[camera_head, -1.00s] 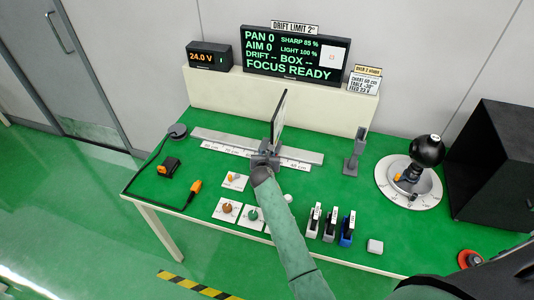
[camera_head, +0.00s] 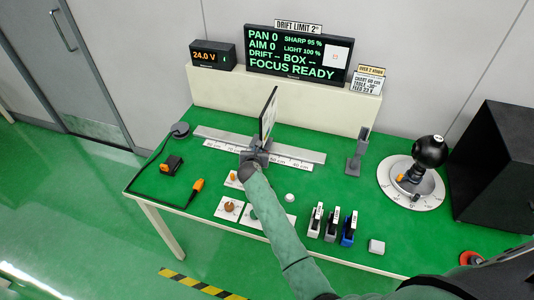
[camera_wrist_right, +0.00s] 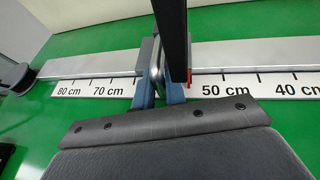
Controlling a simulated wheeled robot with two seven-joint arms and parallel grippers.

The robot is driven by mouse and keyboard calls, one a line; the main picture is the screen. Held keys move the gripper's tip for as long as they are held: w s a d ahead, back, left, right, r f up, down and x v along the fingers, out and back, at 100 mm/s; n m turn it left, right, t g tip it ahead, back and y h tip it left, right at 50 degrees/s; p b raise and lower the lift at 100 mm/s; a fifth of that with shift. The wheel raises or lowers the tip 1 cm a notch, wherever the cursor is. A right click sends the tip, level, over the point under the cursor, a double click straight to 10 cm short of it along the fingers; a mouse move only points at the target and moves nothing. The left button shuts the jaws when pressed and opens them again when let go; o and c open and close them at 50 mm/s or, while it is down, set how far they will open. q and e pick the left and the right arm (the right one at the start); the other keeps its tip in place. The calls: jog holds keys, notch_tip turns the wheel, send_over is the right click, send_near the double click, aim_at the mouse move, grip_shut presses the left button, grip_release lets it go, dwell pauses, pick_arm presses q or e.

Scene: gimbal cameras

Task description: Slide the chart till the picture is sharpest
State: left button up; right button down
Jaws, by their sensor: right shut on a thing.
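The chart (camera_head: 268,115) is a thin upright panel seen nearly edge-on in the head view, standing on a carriage (camera_head: 256,155) on the grey rail (camera_head: 304,155). In the right wrist view the chart's dark edge (camera_wrist_right: 172,35) rises between the fingers. My right gripper (camera_wrist_right: 158,90) is shut on the carriage's grip. A red pointer (camera_wrist_right: 188,78) sits just left of the 50 cm label; the 60 cm label is hidden. The screen (camera_head: 298,55) reads FOCUS READY, with SHARP apparently 95 % and LIGHT 100 %. My left gripper is not in view.
A black ball-shaped device (camera_head: 430,152) stands on a round dial at right. A grey post (camera_head: 357,150) stands right of the rail. Several knobs and switches (camera_head: 331,225) fill the table front. The 24.0 V meter (camera_head: 212,55) sits on the back shelf.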

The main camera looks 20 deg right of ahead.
jog(key=shift+w+a, duration=0.6)
jog(key=shift+a, duration=0.3)
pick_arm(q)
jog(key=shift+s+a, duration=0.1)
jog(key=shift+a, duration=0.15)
pick_arm(e)
jog(key=c, duration=1.5)
grip_release()
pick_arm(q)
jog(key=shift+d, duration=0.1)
pick_arm(e)
jog(key=shift+o, duration=0.2)
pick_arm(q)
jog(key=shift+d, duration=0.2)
pick_arm(e)
jog(key=shift+s, duration=0.1)
